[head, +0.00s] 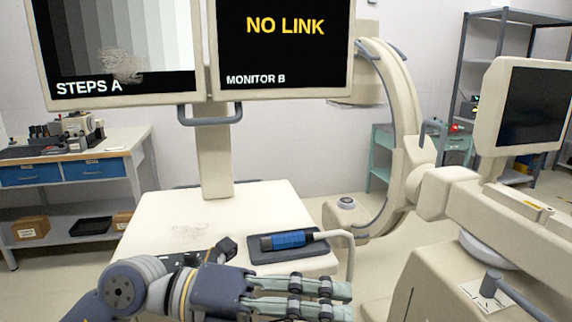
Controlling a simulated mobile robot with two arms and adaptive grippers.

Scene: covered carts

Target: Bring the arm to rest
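My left arm comes in from the lower left, and its gripper (345,300) points right, low in front of the white cart top (160,225). Two pale green, dark-jointed fingers lie side by side. Nothing shows held in them, but I cannot tell how far the grip is open, as the far side is hidden. My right arm and gripper are out of view.
A blue-gripped handle (288,239) lies on a dark pad (265,256) on the cart. Two monitors (120,50) (285,45) rise behind it. A C-arm machine (405,130) and another screen (535,105) stand right. A workbench (115,145) is at left.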

